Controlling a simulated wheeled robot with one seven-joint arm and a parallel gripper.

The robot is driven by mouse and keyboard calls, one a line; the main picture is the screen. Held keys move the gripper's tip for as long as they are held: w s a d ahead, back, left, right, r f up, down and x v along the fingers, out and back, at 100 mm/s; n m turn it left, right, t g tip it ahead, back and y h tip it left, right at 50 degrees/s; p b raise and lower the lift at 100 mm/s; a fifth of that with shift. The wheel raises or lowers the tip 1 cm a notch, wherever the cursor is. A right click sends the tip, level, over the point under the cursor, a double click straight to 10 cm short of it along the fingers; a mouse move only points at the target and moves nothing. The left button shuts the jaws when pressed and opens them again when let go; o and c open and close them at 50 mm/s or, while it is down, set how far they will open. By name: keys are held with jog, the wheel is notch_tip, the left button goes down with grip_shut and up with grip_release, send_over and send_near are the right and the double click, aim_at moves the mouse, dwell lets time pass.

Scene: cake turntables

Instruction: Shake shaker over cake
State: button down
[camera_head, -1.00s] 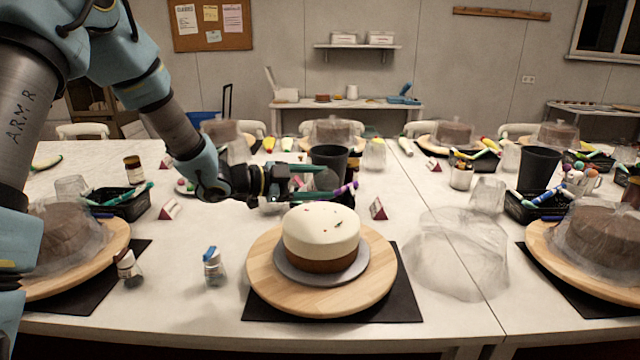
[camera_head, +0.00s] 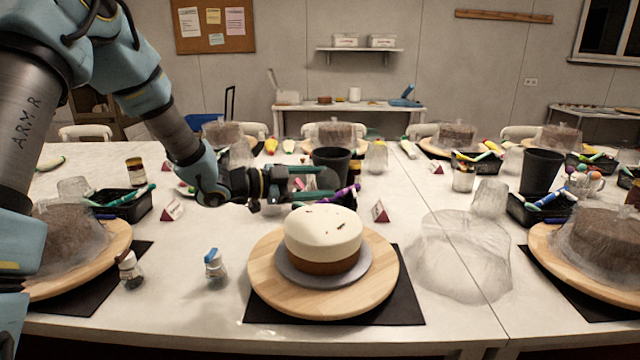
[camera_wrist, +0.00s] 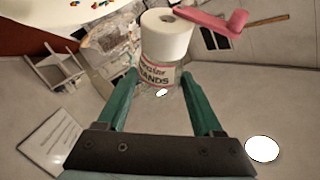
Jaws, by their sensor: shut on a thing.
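My gripper (camera_head: 312,183) is shut on a shaker (camera_wrist: 162,72), behind and above the cake. In the wrist view the shaker is a clear jar with a red-and-white label, a white top and an open pinkish lid, between the green fingers. In the head view its purple lid (camera_head: 343,194) shows just above the cake's back edge. The rest of the jar is hard to make out. The cake (camera_head: 322,240) has a cream upper layer and brown base, with a few dark specks on top. It sits on a grey disc (camera_head: 290,272) on a wooden turntable (camera_head: 270,292).
A blue-lidded shaker (camera_head: 214,268) and another small jar (camera_head: 130,270) stand left of the turntable. Plastic-covered cakes (camera_head: 70,235) flank it, one each side (camera_head: 600,235). A clear dome (camera_head: 455,260) lies to the right. A dark cup (camera_head: 332,160) stands behind my gripper.

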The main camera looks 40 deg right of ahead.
jog(key=shift+s+d+r, duration=0.2)
jog(key=shift+s+r, duration=0.25)
jog(key=shift+r, duration=0.1)
jog(key=shift+w+a+f, duration=0.2)
jog(key=shift+w+f, duration=0.2)
jog(key=shift+f, duration=0.2)
jog(key=shift+w, duration=0.1)
jog(key=shift+r, duration=0.15)
